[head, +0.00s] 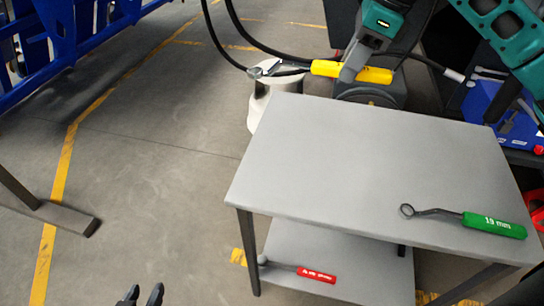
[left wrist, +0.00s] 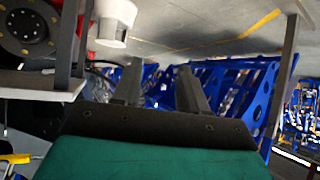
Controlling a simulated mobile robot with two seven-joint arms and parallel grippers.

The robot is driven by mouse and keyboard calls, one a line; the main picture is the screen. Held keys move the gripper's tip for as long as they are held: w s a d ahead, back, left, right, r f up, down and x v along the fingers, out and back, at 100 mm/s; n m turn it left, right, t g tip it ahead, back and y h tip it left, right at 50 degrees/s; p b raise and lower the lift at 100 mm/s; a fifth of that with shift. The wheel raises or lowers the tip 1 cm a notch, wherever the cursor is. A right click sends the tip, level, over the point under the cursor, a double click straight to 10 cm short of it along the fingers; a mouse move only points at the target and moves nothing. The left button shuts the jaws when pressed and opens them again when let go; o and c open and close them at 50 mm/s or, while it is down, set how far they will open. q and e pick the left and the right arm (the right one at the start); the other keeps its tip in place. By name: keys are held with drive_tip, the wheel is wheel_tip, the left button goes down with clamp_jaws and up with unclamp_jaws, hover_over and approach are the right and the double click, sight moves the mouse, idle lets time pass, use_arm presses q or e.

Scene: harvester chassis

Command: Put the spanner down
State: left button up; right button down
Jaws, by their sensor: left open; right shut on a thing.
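A spanner with a yellow handle (head: 325,68) is held by my right gripper (head: 354,70) at the top of the head view, beyond the far edge of the grey table (head: 340,140). Its metal head points left, over or in front of a white cylinder (head: 263,108); I cannot tell whether they touch. The right gripper is shut around the handle. My left gripper (head: 140,297) shows only its two dark fingertips at the bottom left, apart and empty. In the left wrist view its fingers (left wrist: 160,90) are also apart with nothing between them.
A green-handled 19 mm spanner (head: 490,224) lies on the tabletop's near right. A red-handled tool (head: 315,274) lies on the lower shelf (head: 340,255). The tabletop's left and middle are clear. A blue case (head: 510,120) stands at right; blue frames (head: 60,40) stand at upper left.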

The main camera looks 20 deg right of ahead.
wheel_tip(320, 180, down, 16)
drive_tip(key=shift+r+b, duration=0.2)
drive_tip(key=shift+b, duration=0.85)
use_arm(q)
drive_tip(key=shift+w+d+f, duration=0.35)
drive_tip(key=shift+d+f, duration=0.15)
drive_tip(key=shift+f, duration=0.05)
use_arm(e)
drive_tip(key=shift+f, duration=2.15)
drive_tip(key=shift+f+b, duration=0.1)
drive_tip(key=shift+b, duration=0.25)
drive_tip(key=c, duration=0.9)
unclamp_jaws()
use_arm(q)
drive_tip(key=shift+r, duration=0.1)
